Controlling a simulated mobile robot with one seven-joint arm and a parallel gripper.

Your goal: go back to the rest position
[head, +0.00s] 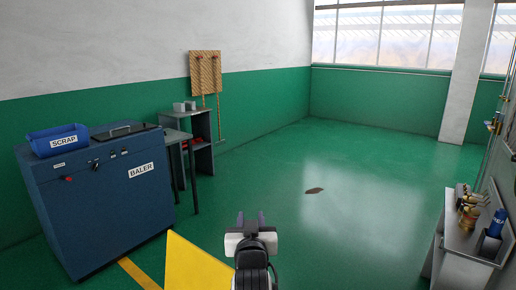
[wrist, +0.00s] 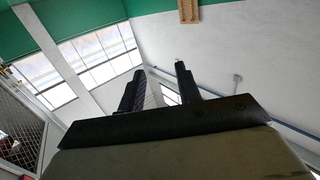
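My gripper (head: 251,218) shows at the bottom middle of the head view, in front of me over the green floor. Its two dark fingers stand apart with nothing between them. In the wrist view the gripper (wrist: 160,80) is also open and empty, with the wall and windows beyond the fingertips. It touches nothing that I can see. No foil tray can be made out in either view.
A blue baler (head: 105,200) stands at the left with a blue scrap bin (head: 58,140) on top. Behind it is a small grey bench (head: 200,128). A shelf (head: 466,243) with several items stands at the right.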

